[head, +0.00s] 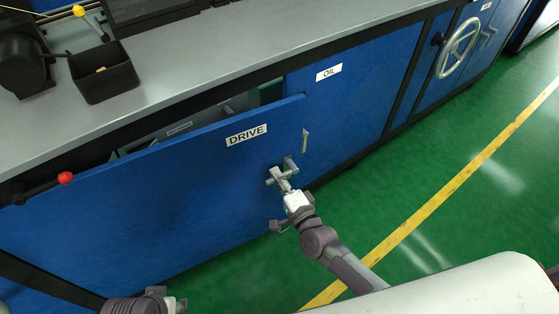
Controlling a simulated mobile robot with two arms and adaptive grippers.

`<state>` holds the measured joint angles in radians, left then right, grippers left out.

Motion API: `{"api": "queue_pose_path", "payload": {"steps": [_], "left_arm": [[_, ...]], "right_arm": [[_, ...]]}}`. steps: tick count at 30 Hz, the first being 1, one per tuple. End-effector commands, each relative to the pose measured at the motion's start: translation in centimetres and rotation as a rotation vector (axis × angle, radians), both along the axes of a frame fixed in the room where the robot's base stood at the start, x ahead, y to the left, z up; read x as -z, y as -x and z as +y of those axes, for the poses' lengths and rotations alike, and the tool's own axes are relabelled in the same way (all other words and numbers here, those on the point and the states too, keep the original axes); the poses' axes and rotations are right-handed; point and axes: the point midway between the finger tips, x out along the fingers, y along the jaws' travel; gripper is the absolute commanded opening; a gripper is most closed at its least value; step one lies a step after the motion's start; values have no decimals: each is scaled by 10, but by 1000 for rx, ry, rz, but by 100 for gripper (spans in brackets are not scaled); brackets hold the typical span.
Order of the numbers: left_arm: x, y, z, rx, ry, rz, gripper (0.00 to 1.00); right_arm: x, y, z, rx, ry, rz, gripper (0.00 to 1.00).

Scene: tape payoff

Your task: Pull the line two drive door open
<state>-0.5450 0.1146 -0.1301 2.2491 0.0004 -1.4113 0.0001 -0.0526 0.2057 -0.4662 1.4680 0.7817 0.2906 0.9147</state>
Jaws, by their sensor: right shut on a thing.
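The blue drive door (180,205), labelled DRIVE, stands partly open. A dark gap shows along its top and right edges, with the cabinet's inside partly visible behind. Its metal handle (290,164) is near the right edge. My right gripper (281,178) is at the handle and shut on it; the fingers partly hide the grip. My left gripper (178,306) is at the bottom edge, low in front of the door and apart from it; its fingers are mostly cut off.
A grey worktop (220,45) runs above the door, with a black bin (104,78) on it. A red-knobbed lever (65,178) sticks out at the left. The OIL panel (345,110) and a handwheel (458,48) are to the right. Green floor (440,160) is clear there.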

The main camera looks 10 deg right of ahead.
Motion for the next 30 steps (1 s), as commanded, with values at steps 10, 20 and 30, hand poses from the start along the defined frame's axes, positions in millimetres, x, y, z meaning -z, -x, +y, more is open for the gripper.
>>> {"api": "queue_pose_path", "payload": {"steps": [10, 20, 30], "left_arm": [[83, 3, -1, 7, -4, 49, 40], [148, 27, 2, 14, -7, 85, 40], [162, 35, 3, 16, -8, 90, 40]], "right_arm": [[-1, 63, -6, 96, -1, 7, 0], [2, 154, -9, 235, -1, 13, 0], [1, 204, -7, 318, 3, 7, 0]]}}
